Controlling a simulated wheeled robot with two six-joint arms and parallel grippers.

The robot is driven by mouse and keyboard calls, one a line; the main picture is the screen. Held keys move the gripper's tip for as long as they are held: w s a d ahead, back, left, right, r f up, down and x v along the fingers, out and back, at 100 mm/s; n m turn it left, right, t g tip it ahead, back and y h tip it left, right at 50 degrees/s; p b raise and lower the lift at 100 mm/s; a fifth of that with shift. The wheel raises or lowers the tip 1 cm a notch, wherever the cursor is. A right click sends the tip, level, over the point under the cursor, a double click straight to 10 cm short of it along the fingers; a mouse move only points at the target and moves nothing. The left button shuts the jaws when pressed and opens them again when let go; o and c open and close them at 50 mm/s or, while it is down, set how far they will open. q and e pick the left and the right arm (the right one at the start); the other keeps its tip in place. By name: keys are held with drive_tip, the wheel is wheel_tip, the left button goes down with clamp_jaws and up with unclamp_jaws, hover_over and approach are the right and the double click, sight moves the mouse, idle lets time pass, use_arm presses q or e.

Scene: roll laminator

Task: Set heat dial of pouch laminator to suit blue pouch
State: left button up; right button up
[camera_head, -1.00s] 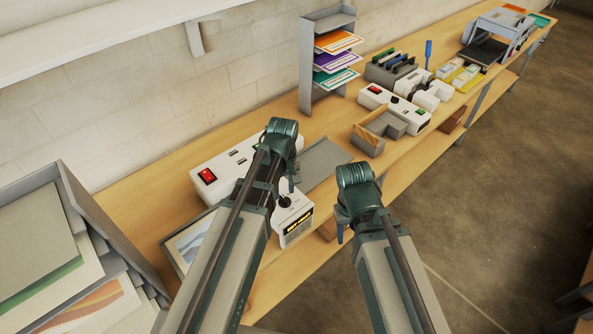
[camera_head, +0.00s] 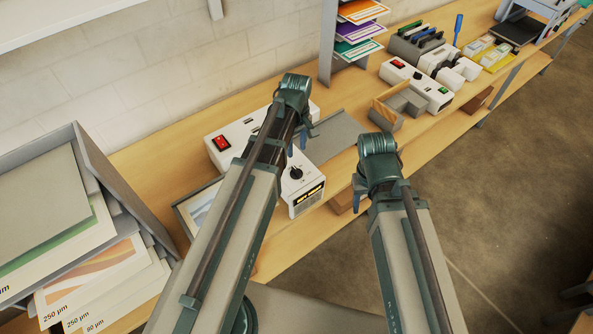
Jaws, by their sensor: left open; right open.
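The white pouch laminator (camera_head: 235,133) stands on the wooden bench, partly hidden behind my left arm. It has a red switch (camera_head: 221,143) at its left end. Its black heat dial (camera_head: 296,173) is on the near right part, above a small panel with yellow lettering (camera_head: 308,197) too small to read. My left gripper (camera_head: 297,142) is open and empty, above the laminator and a little beyond the dial, apart from it. My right gripper (camera_head: 358,192) is open and empty, right of the laminator near the bench's front edge. I cannot make out a blue pouch.
A grey tray of sheets (camera_head: 95,160) marked in µm stands at the left. A second white machine (camera_head: 418,88), a grey-and-wood holder (camera_head: 400,108) and a rack of coloured pouches (camera_head: 358,30) stand farther right.

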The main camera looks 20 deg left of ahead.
sight(296, 169)
use_arm(q)
wheel_tip(296, 169, down, 11)
drive_tip(key=b, duration=0.9)
drive_tip(key=shift+r+b, duration=0.2)
drive_tip(key=shift+b, duration=0.1)
clamp_jaws()
